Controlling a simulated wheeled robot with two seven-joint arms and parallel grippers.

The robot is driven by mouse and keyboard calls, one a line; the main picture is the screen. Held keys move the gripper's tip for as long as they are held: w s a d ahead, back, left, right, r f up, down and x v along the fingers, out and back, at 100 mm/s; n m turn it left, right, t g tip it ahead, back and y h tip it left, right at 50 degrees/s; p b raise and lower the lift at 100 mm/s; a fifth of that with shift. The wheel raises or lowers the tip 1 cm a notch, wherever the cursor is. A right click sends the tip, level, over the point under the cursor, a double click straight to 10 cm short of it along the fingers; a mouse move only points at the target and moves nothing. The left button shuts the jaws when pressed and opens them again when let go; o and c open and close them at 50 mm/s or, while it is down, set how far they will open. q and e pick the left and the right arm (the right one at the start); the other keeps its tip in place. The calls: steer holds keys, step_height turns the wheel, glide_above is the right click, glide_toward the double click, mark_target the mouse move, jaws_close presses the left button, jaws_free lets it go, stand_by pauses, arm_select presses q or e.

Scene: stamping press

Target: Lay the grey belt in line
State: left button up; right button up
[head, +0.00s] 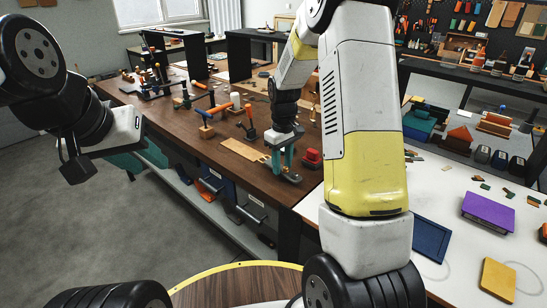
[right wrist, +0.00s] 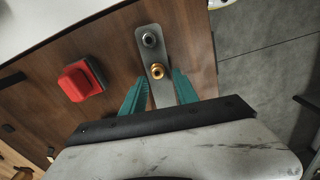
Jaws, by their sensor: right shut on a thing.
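A grey strip with a rounded end, which seems to be the grey belt (right wrist: 151,54), lies on the brown bench top. It carries a dark round stud and a brass one. In the head view the grey belt (head: 290,178) shows under my right gripper (head: 282,160), near the bench's front edge. In the right wrist view the teal fingers of my right gripper (right wrist: 159,88) are on both sides of the strip, shut on it near the brass stud. My left gripper (head: 138,158) is off to the left, away from the belt; its teal fingers are partly hidden, so its opening is unclear.
A red button box (head: 312,158) sits just right of the belt; it also shows in the right wrist view (right wrist: 80,80). A tan strip (head: 243,150) lies behind left. Mallets and tools stand further back. A white table (head: 450,215) with a purple box (head: 488,211) is at right.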

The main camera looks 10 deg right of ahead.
steer(key=shift+r, duration=1.55)
